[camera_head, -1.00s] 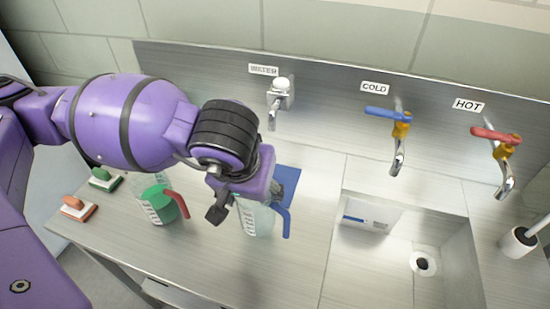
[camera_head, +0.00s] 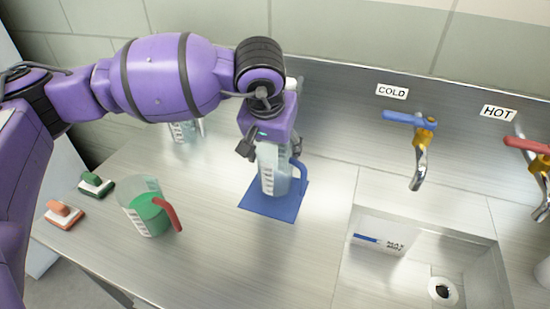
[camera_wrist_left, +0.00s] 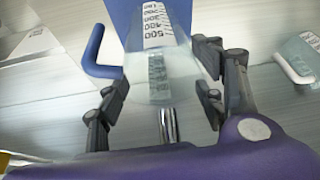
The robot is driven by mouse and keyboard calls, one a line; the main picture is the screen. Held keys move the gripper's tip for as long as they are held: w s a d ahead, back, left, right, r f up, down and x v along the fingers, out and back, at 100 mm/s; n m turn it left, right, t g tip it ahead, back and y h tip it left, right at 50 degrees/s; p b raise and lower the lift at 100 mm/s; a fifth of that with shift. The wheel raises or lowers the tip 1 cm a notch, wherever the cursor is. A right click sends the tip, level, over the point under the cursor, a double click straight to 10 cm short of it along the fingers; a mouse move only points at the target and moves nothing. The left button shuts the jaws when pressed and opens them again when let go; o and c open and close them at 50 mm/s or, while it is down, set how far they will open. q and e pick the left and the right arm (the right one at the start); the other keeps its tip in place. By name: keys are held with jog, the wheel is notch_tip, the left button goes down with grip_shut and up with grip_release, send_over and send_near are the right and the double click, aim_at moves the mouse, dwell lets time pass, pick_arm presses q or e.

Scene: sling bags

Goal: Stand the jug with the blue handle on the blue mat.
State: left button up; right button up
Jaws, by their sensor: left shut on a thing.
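The clear jug with the blue handle (camera_head: 273,172) is upright over the blue mat (camera_head: 284,209), within its outline. I cannot tell whether its base touches the mat or is slightly above it. My left gripper (camera_head: 268,148) is shut on this jug near its top, from above. In the left wrist view the jug (camera_wrist_left: 155,50) sits between the fingers (camera_wrist_left: 160,95), with its scale facing the camera and its blue handle to the left. Part of the mat (camera_wrist_left: 182,12) shows behind it. My right gripper is not in view.
A jug with a red handle and green contents (camera_head: 148,212) stands to the left. Another clear jug (camera_head: 184,131) stands behind, partly hidden by my arm. Green (camera_head: 96,185) and orange (camera_head: 64,214) brushes lie far left. A sink (camera_head: 400,262) with taps is on the right.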

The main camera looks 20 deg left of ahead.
pick_arm(q)
notch_tip(320, 180, down, 3)
jog(key=shift+s+f+b, duration=0.1)
jog(key=shift+b, duration=0.25)
jog(key=o, duration=1.6)
jog(key=shift+c, duration=0.2)
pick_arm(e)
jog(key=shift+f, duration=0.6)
pick_arm(q)
jog(key=v, duration=1.2)
jog(key=shift+r, duration=0.25)
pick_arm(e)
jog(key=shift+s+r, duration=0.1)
